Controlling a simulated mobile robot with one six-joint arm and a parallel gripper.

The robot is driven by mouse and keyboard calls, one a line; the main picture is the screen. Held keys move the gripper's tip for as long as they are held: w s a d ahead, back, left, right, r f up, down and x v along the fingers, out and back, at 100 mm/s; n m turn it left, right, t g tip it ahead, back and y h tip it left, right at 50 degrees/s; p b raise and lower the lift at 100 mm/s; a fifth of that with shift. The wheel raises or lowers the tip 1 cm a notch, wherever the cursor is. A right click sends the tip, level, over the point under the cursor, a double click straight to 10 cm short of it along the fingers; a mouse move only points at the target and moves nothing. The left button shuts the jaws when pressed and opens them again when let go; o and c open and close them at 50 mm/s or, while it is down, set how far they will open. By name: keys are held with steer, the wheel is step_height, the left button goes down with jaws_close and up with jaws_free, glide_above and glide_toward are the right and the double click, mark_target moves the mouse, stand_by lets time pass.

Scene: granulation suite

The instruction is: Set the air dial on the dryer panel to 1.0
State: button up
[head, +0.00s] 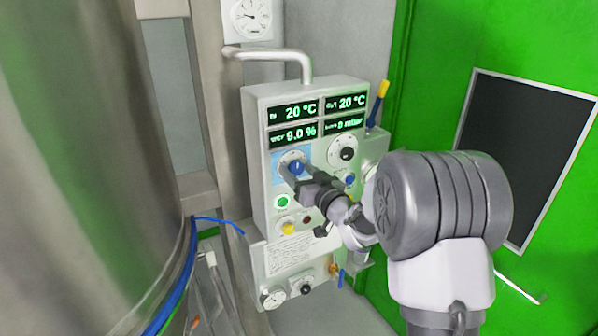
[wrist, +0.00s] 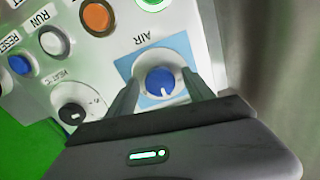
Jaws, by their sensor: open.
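The air dial is a blue knob (head: 297,168) on a light-blue patch of the dryer panel (head: 262,105), below the green displays. In the wrist view the same blue knob (wrist: 160,80) sits under the label AIR, with a white pointer mark towards the bottom of the picture, slightly right. Its scale is too small to read. My gripper (wrist: 163,84) is open, with one finger on each side of the knob and visible space between. In the head view my gripper (head: 292,176) is at the knob and partly covers it.
Displays (head: 294,110) read 20 °C, 20 °C, 9.0 % and 0 mbar. Close by are a HEAT dial (wrist: 72,114), a white RUN button (wrist: 54,42), a blue RESET button (wrist: 20,65) and an orange button (wrist: 96,17). A steel vessel (head: 90,150) stands left, a green wall (head: 440,90) right.

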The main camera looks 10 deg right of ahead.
jaws_close()
steer(key=shift+f+n+b, duration=0.1)
steer(key=shift+n+b, duration=0.2)
steer(key=shift+b, duration=0.35)
steer(key=shift+f+n+b, duration=0.15)
steer(key=shift+n+b, duration=0.45)
steer(key=shift+b, duration=0.5)
steer(key=n+b, duration=0.2)
steer(key=b, duration=0.1)
steer(key=shift+n+b, duration=0.3)
steer(key=shift+b, duration=0.1)
steer(key=n+b, duration=0.4)
steer(key=shift+b, duration=0.35)
steer(key=shift+r+n+b, duration=0.25)
steer(key=shift+n+b, duration=1)
steer(key=shift+n, duration=0.45)
